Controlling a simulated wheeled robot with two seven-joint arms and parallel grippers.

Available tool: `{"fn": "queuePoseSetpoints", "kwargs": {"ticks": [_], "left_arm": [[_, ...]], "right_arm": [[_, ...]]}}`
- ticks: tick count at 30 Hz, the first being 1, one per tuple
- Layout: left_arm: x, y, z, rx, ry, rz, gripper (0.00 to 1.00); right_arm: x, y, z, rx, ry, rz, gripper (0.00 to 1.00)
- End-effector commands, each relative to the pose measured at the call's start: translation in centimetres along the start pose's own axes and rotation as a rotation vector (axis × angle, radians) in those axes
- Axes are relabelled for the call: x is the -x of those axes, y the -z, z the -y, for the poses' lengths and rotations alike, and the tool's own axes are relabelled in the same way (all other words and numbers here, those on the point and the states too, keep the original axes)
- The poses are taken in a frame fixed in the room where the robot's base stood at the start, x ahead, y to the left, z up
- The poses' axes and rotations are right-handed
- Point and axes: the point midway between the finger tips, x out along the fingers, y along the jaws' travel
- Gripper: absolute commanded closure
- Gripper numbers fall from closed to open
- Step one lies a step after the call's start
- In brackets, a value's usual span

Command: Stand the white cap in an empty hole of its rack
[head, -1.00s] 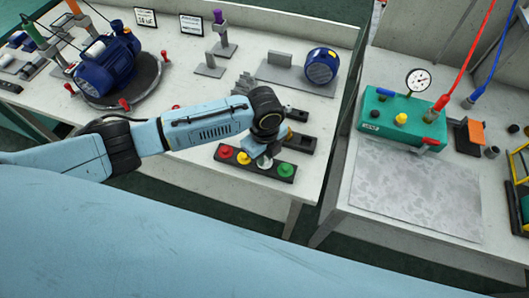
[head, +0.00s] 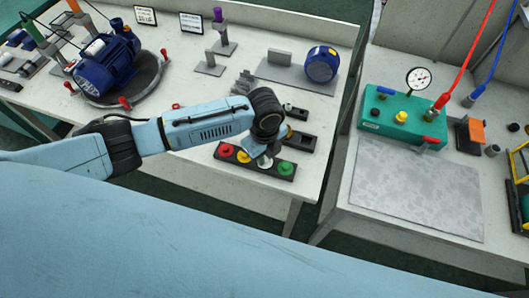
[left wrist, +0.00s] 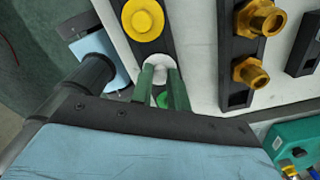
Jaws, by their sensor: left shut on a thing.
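The white cap (head: 265,162) is upright at the third place of its dark rack (head: 234,162), between the yellow cap (head: 243,157) and the green cap (head: 286,168). My left gripper (head: 265,153) is over that place, fingers pointing down, shut on the white cap. In the left wrist view, the white cap (left wrist: 158,50) shows at the tips of my left gripper's fingers (left wrist: 161,75), beside the yellow cap (left wrist: 143,18). The gripper hides the hole, so I cannot tell whether the cap is seated. My right gripper is not in view.
A red cap (head: 226,150) stands at the rack's left end. Dark holders with brass fittings (left wrist: 251,70) lie close behind the rack. A blue motor (head: 321,65) is farther back. The table's front edge is close to the rack.

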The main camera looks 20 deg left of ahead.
Motion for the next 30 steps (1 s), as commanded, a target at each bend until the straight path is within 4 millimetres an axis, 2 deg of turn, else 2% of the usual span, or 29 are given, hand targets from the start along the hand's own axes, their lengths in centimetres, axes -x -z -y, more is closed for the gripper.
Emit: {"fn": "queuePoseSetpoints", "kwargs": {"ticks": [13, 14, 19, 30], "left_arm": [[-0.3, 0.01, -0.01, 0.0, 0.0, 0.0, 1.0], [-0.3, 0.01, -0.01, 0.0, 0.0, 0.0, 0.82], [-0.29, 0.0, -0.01, 0.0, 0.0, 0.0, 0.6], [-0.02, -0.01, -0.01, 0.0, 0.0, 0.0, 0.58]], "right_arm": [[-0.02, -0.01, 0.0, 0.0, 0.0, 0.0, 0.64], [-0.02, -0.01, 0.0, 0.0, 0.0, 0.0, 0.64], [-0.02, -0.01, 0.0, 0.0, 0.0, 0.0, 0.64], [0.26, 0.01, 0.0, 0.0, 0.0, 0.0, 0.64]]}}
